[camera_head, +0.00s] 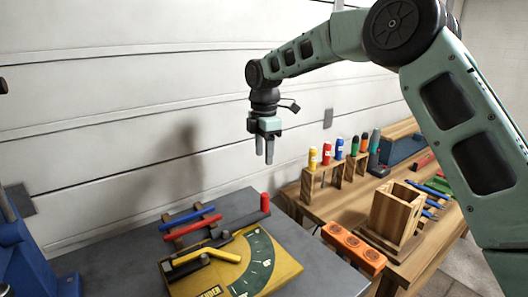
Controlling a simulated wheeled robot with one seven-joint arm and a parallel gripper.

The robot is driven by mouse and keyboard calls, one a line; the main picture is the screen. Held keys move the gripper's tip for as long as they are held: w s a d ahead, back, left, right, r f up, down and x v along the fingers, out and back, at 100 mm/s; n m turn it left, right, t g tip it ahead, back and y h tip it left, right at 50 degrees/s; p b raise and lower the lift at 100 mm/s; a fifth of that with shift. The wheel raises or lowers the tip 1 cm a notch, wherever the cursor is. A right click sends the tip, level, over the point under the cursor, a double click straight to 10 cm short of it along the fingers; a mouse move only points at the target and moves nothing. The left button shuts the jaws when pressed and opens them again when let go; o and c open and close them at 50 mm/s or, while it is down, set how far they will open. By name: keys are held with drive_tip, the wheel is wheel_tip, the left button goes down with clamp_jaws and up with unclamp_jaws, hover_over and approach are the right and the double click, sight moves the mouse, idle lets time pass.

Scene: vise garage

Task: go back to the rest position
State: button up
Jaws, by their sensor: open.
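My gripper (265,150) hangs from my green arm with its fingers pointing down. It is open and empty. It is in the air in front of the white panelled wall, above the gap between the grey bench and the wooden bench. It touches nothing that I can see.
The grey bench (318,262) bears a yellow bender (270,266) with a dial, and red and blue rods (190,217). A blue machine (30,250) stands at the left. The wooden bench (335,205) holds a wooden box (395,212), racked coloured-handled tools and an orange block (353,247).

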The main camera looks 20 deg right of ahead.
drive_tip(key=s+a+m, duration=0.3)
drive_tip(key=s+a, duration=0.3)
drive_tip(key=s, duration=0.5)
drive_tip(key=s+a+m, duration=0.2)
drive_tip(key=s+a, duration=0.3)
drive_tip(key=s, duration=0.5)
drive_tip(key=s+d+f+m, duration=0.1)
drive_tip(key=s+d+m, duration=0.1)
drive_tip(key=s, duration=0.8)
drive_tip(key=s+d+f+m, duration=0.1)
drive_tip(key=s+m, duration=0.4)
drive_tip(key=s, duration=0.5)
drive_tip(key=shift+s+d+f+y, duration=0.3)
drive_tip(key=shift+s+d+f, duration=0.1)
drive_tip(key=shift+f, duration=0.4)
